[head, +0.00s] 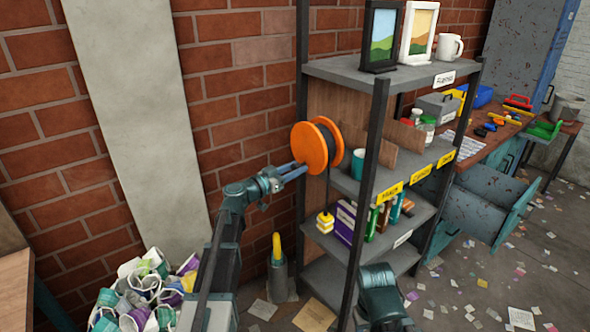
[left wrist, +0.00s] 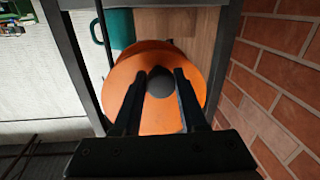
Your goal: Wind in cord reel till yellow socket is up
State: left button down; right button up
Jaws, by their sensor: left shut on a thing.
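The cord reel (head: 311,148) has an orange face and a dark drum, and is mounted at the left side of the shelf. Its orange disc (left wrist: 140,110) fills the middle of the left wrist view, with a dark round knob (left wrist: 161,82) at its centre. The dark cord hangs down from the reel to the yellow socket (head: 325,223), which hangs beside a lower shelf board. My left gripper (head: 303,169) is at the reel's face; its two fingers (left wrist: 160,88) are closed on the dark knob. My right gripper is out of view.
The shelf unit (head: 385,72) has dark posts and holds picture frames (head: 383,38), a mug (head: 449,47) and books (head: 345,220).

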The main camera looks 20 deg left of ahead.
aim_at(318, 160)
pick_arm(q)
jog(key=shift+s+d+n, duration=0.1)
jog(key=shift+n, duration=0.2)
dwell(0.7)
jog(key=d+n+p, duration=0.1)
jog(key=n, duration=0.1)
jog(key=s+d+r+n+p, duration=0.1)
jog(key=n, duration=0.2)
jog(key=s+d+n+p, duration=0.1)
jog(key=n, duration=0.1)
jog(key=shift+s+r+g, duration=0.2)
jog(key=shift+r+g, duration=0.05)
jog(key=shift+g, duration=0.15)
jog(key=n, duration=0.1)
jog(key=r+n+p, duration=0.1)
jog(key=n, duration=0.1)
jog(key=d+n+p, duration=0.1)
jog(key=shift+s+r+n, duration=0.3)
jog(key=shift+s+r, duration=0.05)
jog(key=shift+s, duration=0.05)
jog(key=shift+s+d+r+n+g+h+p, duration=0.15)
jog(key=shift+r+n+p, duration=0.15)
jog(key=shift+n, duration=0.3)
jog(key=shift+d+r+n+g+h+p, duration=0.1)
jog(key=shift+r+n+g+p, duration=0.15)
jog(key=shift+n+p, duration=0.25)
jog(key=shift+s+d+r+n+g+h+p, duration=0.1)
jog(key=shift+r+n+p, duration=0.15)
jog(key=shift+n, duration=0.45)
